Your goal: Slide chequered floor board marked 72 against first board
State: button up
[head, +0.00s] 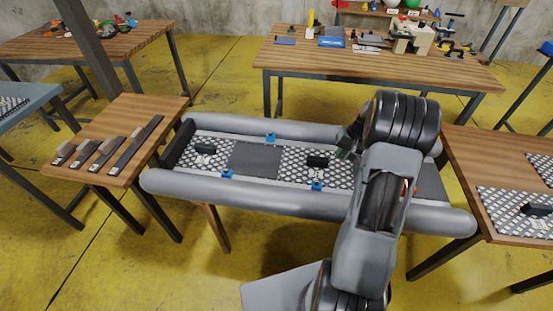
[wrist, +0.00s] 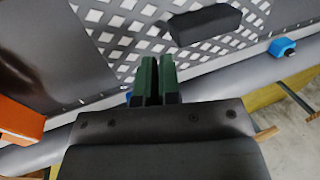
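Inside the grey inflatable boat (head: 270,205) lie two chequered boards with black handles. One board (head: 188,158) is at the left end, by the dark end panel. The other board (head: 292,172) is nearer the middle, with a plain dark stretch of floor between them. No number 72 is readable. My gripper (head: 345,148) is over the right part of the middle board. In the wrist view its green fingers (wrist: 158,62) are nearly together with nothing between them. The chequered board (wrist: 115,28) and its black handle (wrist: 206,24) lie just beyond the fingertips, the handle apart from them.
Blue fittings (head: 270,139) sit along both boat tubes. A table at right (head: 465,150) holds more chequered boards (head: 512,212). A small table at left (head: 150,110) holds several dark strips. An orange part (wrist: 15,120) shows at left in the wrist view. My arm hides the boat's right part.

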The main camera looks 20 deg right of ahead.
aim_at(288, 163)
notch_tip(288, 163, down, 7)
jog(key=b, duration=0.4)
jog(key=shift+r, duration=0.2)
jog(key=shift+w+a+f, duration=0.1)
jog(key=shift+w+a, duration=0.25)
jog(key=shift+a, duration=0.55)
jog(key=shift+w+a, duration=0.35)
jog(key=shift+a, duration=0.6)
jog(key=shift+w+a+f, duration=0.1)
jog(key=shift+w+a, duration=0.25)
jog(key=shift+a, duration=0.55)
jog(key=shift+w+a+p, duration=0.2)
jog(key=shift+w+a, duration=0.85)
jog(key=shift+a, duration=1.15)
jog(key=shift+w+a+p, duration=0.15)
jog(key=shift+w+a, duration=0.95)
jog(key=shift+a, duration=1.1)
jog(key=shift+w+a+p, duration=0.2)
jog(key=shift+w+a, duration=0.85)
jog(key=shift+a, duration=1.15)
jog(key=shift+s+d, duration=0.35)
jog(key=shift+d, duration=0.4)
jog(key=shift+s+d+r, duration=0.1)
jog(key=shift+d, duration=0.25)
notch_tip(288, 163, up, 9)
jog(key=p, duration=0.6)
jog(key=shift+w+r, duration=0.15)
jog(key=shift+w, duration=0.05)
